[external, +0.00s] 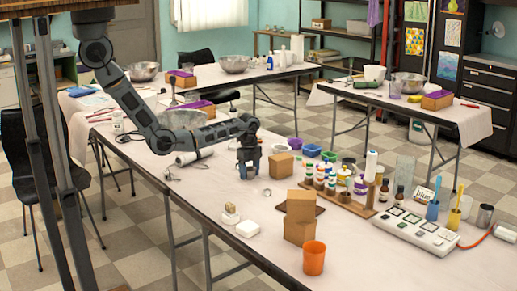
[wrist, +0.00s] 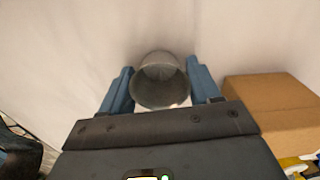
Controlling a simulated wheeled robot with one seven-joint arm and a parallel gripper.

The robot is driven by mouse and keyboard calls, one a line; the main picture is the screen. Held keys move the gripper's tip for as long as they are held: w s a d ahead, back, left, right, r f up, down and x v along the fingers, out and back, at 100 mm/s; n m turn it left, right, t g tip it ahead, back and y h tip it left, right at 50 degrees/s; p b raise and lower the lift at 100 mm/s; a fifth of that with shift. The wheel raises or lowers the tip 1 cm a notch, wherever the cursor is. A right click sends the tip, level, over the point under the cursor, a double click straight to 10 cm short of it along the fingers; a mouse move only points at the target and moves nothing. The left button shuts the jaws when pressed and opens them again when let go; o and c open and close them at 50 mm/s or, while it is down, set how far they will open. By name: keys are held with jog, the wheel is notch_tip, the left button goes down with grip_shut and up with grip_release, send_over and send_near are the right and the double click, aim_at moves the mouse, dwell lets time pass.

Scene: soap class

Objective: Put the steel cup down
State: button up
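The steel cup (wrist: 160,88) is a grey, round metal cup between the two blue fingers of my gripper (wrist: 161,84) in the wrist view. The fingers lie along its left and right sides, and my gripper looks shut on it. In the external view my gripper (external: 248,172) points down over the long white table (external: 215,195), just left of a small cardboard box. The cup is hard to make out there, and I cannot tell whether its base touches the table.
The cardboard box (external: 281,166) stands close right of my gripper; it also shows in the wrist view (wrist: 275,100). Bottles and bowls are further right. Stacked boxes (external: 300,217) and an orange cup (external: 314,258) are nearer the front. Bare table lies in front of my gripper.

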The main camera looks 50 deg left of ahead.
jog(key=shift+o, duration=1.4)
jog(key=shift+r, duration=0.1)
jog(key=shift+o, duration=0.2)
jog(key=shift+r, duration=0.35)
notch_tip(320, 180, up, 11)
jog(key=shift+r, duration=0.2)
